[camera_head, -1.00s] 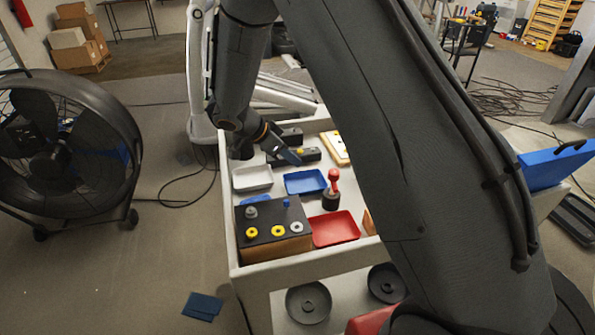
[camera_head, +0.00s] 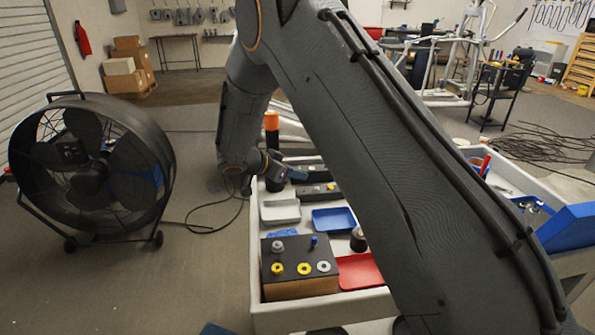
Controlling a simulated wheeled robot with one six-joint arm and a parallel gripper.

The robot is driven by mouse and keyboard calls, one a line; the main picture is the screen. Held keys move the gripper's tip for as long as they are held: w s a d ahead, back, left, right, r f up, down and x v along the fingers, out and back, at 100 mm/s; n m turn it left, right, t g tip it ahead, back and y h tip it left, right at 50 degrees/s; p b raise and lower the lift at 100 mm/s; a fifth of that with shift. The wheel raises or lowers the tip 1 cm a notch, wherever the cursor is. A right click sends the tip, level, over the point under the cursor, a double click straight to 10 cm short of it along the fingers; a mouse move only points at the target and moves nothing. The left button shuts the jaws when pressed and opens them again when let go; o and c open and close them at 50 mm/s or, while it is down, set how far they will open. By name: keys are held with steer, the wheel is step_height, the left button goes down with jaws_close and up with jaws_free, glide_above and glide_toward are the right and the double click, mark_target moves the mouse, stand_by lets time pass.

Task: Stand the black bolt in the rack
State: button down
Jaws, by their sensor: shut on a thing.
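My gripper (camera_head: 300,174) is at the back left of the workbench tray, over the far end of a dark long block (camera_head: 318,190). One blue finger shows. It is shut, but what it holds is too small and hidden to make out. I cannot pick out the black bolt for sure. A box with a black top (camera_head: 297,255), possibly the rack, stands at the front left. It carries yellow rings, a grey ring, a grey knob-like part and a small blue peg. My gripper is behind and above it, well apart.
A grey tray (camera_head: 280,221), a blue tray (camera_head: 333,229) and a red tray (camera_head: 360,284) lie inside the white-walled bench. A black cylinder with an orange top (camera_head: 271,122) stands behind my gripper. A large fan (camera_head: 90,175) stands on the left. My arm hides the bench's middle.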

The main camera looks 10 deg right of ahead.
mark_target(297, 194)
step_height(297, 194, down, 2)
steer(key=shift+f, duration=0.1)
steer(key=shift+f+b, duration=0.85)
steer(key=shift+b, duration=0.05)
steer(key=shift+f, duration=0.2)
steer(key=shift+r+b, duration=0.2)
steer(key=shift+b, duration=0.35)
steer(key=shift+f+b, duration=0.7)
steer(key=shift+b, duration=0.5)
stand_by(1.1)
steer(key=c, duration=1.8)
jaws_free()
steer(key=shift+s, duration=0.1)
steer(key=shift+o, duration=0.2)
steer(key=b+v, duration=0.1)
steer(key=v, duration=0.7)
steer(key=shift+b, duration=0.35)
